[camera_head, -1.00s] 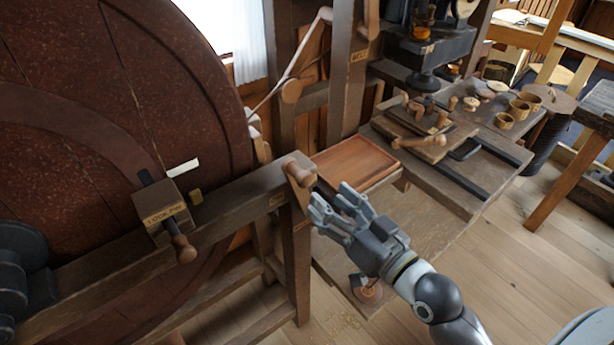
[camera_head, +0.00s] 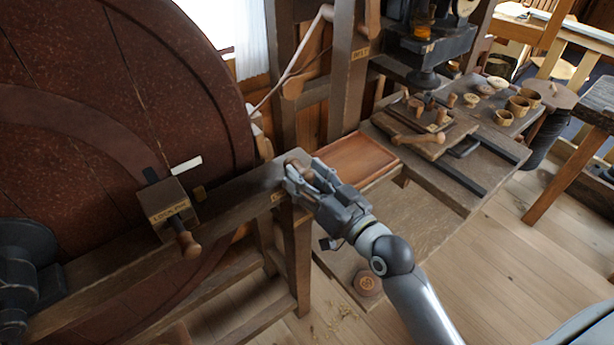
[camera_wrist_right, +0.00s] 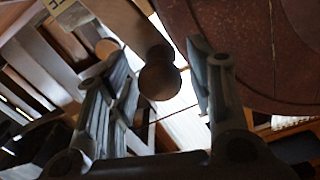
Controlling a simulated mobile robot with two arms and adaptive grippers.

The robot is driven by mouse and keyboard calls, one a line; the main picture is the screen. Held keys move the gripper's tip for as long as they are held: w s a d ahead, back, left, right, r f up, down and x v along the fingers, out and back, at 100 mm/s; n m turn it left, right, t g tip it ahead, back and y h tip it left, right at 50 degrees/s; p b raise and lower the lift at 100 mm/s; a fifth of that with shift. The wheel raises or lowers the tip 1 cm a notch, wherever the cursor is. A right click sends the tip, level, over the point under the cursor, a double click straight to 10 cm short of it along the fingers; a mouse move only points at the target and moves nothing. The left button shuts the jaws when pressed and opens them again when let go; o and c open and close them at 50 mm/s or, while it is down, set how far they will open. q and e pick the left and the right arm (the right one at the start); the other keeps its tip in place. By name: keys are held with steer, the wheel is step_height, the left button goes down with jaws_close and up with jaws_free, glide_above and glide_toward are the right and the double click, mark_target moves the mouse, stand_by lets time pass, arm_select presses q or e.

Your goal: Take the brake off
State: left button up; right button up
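A turned wooden knob (camera_wrist_right: 159,78) stands at the right end of the wooden beam; whether it is the brake handle I cannot tell. In the head view my right gripper (camera_head: 308,173) is at this knob, and its fingers hide most of it. In the right wrist view the knob is between the spread fingers of my right gripper (camera_wrist_right: 165,90), with a gap on both sides. A large dark red wheel (camera_head: 110,90) stands behind the beam. My left gripper is not in view.
A block marked LOCK (camera_head: 165,205) with a wooden handle (camera_head: 187,243) sits on the beam (camera_head: 232,203). A shallow wooden tray (camera_head: 352,157) lies just right of my gripper. A bench (camera_head: 440,190) holds several small cups and wooden parts. A disc (camera_head: 367,283) lies below my arm.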

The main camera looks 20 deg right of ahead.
jaws_close()
steer(key=shift+w+d+r+m+p, duration=0.15)
steer(key=shift+d+m+p, duration=0.1)
steer(key=shift+d, duration=0.15)
steer(key=shift+w+d+r+m+p, duration=0.15)
steer(key=shift+d+m, duration=0.1)
steer(key=shift+d, duration=0.15)
steer(key=w+d+f+m+b, duration=0.1)
steer(key=w+d+m, duration=0.2)
steer(key=d+m, duration=0.3)
steer(key=d, duration=0.3)
steer(key=shift+w+d+b, duration=0.15)
steer(key=shift+w+b, duration=0.05)
steer(key=shift+b, duration=0.15)
